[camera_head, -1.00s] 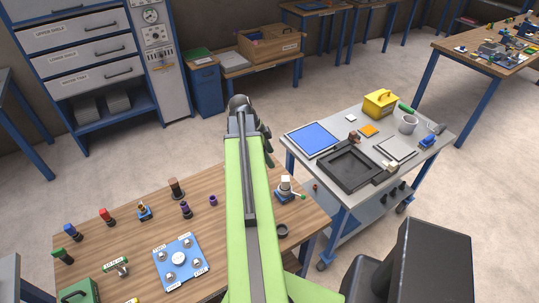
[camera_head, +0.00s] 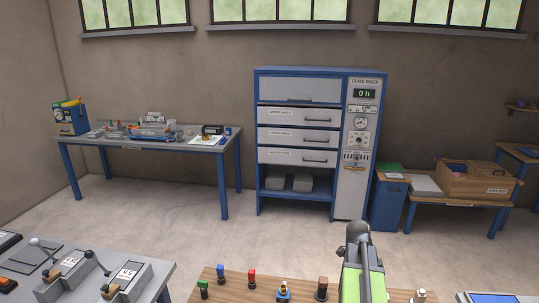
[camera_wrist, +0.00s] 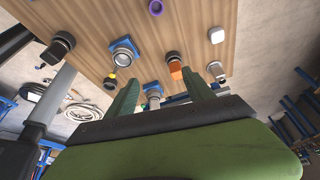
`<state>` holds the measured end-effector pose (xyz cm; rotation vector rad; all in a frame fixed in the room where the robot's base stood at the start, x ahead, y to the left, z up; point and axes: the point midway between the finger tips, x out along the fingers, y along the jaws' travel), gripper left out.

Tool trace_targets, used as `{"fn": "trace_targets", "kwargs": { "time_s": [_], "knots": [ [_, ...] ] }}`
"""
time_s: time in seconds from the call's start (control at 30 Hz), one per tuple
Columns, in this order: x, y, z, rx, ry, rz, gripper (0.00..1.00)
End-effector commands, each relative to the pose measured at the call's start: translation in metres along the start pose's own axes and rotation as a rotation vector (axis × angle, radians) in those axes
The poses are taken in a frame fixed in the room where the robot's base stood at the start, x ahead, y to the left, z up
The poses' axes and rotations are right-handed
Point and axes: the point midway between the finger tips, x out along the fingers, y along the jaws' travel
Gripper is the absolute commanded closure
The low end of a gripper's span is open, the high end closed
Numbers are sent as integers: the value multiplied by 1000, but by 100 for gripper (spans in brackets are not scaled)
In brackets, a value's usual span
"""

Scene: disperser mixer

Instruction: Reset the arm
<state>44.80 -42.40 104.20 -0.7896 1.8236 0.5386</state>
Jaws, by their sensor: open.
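My green arm (camera_head: 362,285) rises at the bottom right of the head view, over the wooden table's right part, with its dark end up. My gripper (camera_wrist: 158,92) shows in the wrist view as two green fingers spread apart with nothing held between them. The wooden tabletop (camera_wrist: 185,30) appears beyond the fingers, with small parts standing on it. The fingertips are hidden in the head view.
Small coloured parts, among them a red one (camera_head: 252,278), stand on the wooden table (camera_head: 225,277). A grey bench with levers (camera_head: 75,270) is at left. A blue cabinet (camera_head: 262,140) stands at the back, with clear floor before it.

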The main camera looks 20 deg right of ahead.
Motion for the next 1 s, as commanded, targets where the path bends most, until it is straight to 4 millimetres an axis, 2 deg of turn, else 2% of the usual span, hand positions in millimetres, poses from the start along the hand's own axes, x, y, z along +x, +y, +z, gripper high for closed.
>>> {"fn": "trace_targets", "kwargs": {
  "time_s": [0.03,0.13,0.2,0.3,0.4,0.5,0.57,0.63,0.8,0.9,1.0],
  "knots": [
    [-7,4,49,-79,-14,-28,39],
    [-27,20,134,-278,-48,-76,39],
    [-40,40,190,-453,-73,-109,39],
    [-57,74,259,-731,-106,-153,39],
    [-70,114,316,-1025,-138,-197,39],
    [-79,156,361,-1353,-168,-247,39],
    [-84,176,378,-1545,-185,-278,39],
    [-86,188,385,-1735,-202,-313,39],
    [-89,198,390,-2097,-217,-396,39],
    [-90,198,392,-2233,-201,-427,39],
    [-90,198,392,-2290,-190,-438,39]
  ]
}}
